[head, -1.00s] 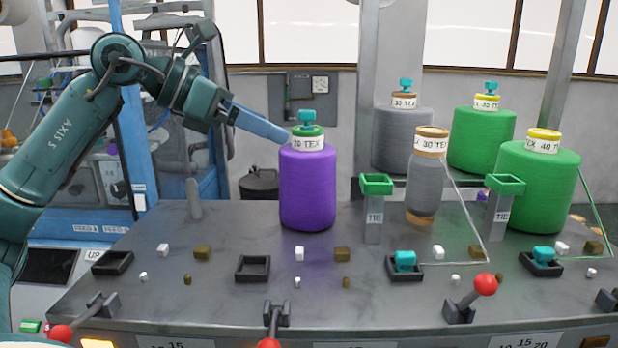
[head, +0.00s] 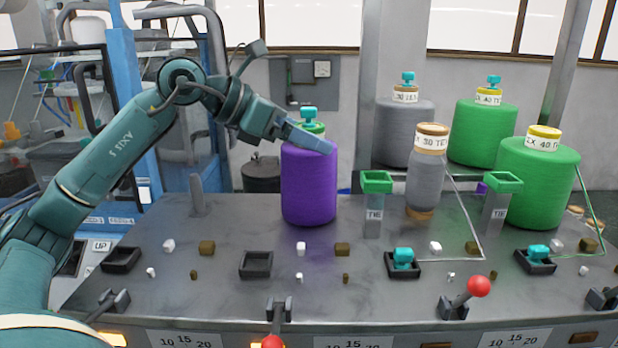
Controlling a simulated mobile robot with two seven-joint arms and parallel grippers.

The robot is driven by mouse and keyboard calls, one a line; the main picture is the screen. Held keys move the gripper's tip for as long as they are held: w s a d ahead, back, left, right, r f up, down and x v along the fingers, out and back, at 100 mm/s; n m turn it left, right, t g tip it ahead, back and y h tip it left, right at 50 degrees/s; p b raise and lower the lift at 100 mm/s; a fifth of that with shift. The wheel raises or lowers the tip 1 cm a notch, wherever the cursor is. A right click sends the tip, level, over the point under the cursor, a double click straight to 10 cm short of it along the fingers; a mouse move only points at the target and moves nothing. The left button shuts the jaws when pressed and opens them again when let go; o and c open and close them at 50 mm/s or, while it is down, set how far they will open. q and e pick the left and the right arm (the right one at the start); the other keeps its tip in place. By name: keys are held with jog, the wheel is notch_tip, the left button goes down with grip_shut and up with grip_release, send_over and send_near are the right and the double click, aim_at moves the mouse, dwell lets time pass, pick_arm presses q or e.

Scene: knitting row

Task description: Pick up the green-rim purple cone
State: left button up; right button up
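The purple cone (head: 308,190) stands upright on the grey machine top, left of the middle. Its green rim (head: 314,127) and a teal knob (head: 308,113) show at its top. My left gripper (head: 318,142) reaches in from the left. Its blue fingers cross in front of the cone's upper end and cover the white label and part of the rim. I cannot tell whether the fingers touch the cone or how far apart they are. My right gripper is not in view.
A green-topped post (head: 376,184) stands just right of the purple cone. A slim grey cone (head: 427,180), a large grey cone (head: 392,140) and two green cones (head: 540,185) stand further right. Small white and brown blocks and black sockets (head: 256,265) lie in front.

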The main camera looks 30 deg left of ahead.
pick_arm(q)
jog(key=shift+r, duration=0.1)
jog(key=c, duration=1.2)
jog(key=shift+r, duration=5)
jog(key=shift+r, duration=7)
